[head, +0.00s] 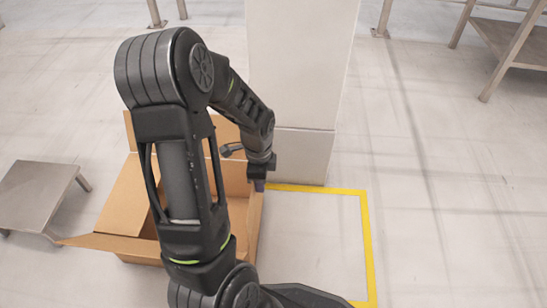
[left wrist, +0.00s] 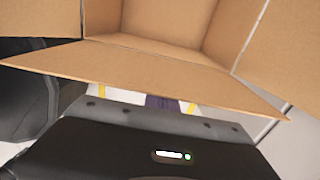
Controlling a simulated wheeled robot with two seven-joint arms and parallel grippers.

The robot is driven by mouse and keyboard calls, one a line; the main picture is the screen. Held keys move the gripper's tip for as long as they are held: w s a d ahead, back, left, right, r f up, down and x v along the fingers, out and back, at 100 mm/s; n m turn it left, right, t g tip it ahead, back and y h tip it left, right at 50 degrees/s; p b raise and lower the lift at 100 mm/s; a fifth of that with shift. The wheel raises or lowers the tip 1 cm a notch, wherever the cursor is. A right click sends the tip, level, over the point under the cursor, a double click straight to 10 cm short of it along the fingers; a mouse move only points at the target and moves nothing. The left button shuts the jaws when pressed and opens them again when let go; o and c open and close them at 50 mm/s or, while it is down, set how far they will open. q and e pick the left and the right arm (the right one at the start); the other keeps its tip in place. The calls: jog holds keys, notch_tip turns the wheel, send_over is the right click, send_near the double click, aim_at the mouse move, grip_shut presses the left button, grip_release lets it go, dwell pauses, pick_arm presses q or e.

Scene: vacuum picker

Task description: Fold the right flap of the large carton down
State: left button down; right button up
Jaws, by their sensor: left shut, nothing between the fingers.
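The large open carton (head: 140,247) stands on the floor, partly hidden behind my left arm. In the left wrist view, a brown flap (left wrist: 150,75) stretches across in front of my left gripper, with the carton's inside (left wrist: 160,22) beyond it. I take it for the right flap; in the head view I cannot make it out clearly. My left gripper (head: 259,186) points down at the carton's right edge, shut and empty. In the left wrist view its fingertips (left wrist: 163,103) show just below the flap's near edge; I cannot tell whether they touch. My right gripper is not in view.
A pale pillar (head: 300,80) stands close behind the carton. Yellow floor tape (head: 367,240) marks a clear area to its right. A low metal table (head: 35,195) stands at left, and a metal rack (head: 510,40) at the far right.

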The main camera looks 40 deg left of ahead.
pick_arm(q)
jog(key=shift+s+a, duration=0.1)
jog(key=shift+a, duration=0.1)
dwell(0.3)
jog(key=shift+s+a+f, duration=0.2)
jog(key=shift+s+a, duration=0.6)
jog(key=shift+a, duration=0.2)
jog(key=shift+s+a+f, duration=0.15)
jog(key=shift+s+a, duration=0.6)
jog(key=shift+a, duration=0.25)
jog(key=shift+a+f, duration=0.1)
jog(key=shift+s+a+f+b, duration=0.4)
jog(key=shift+s+a, duration=0.15)
jog(key=shift+a, duration=0.1)
jog(key=shift+s+a+f+b, duration=0.3)
jog(key=shift+s+a+b, duration=0.15)
jog(key=shift+a, duration=0.25)
jog(key=shift+s+a+f+b, duration=0.35)
jog(key=shift+s+a, duration=0.25)
jog(key=shift+a, duration=0.05)
jog(key=shift+f, duration=0.1)
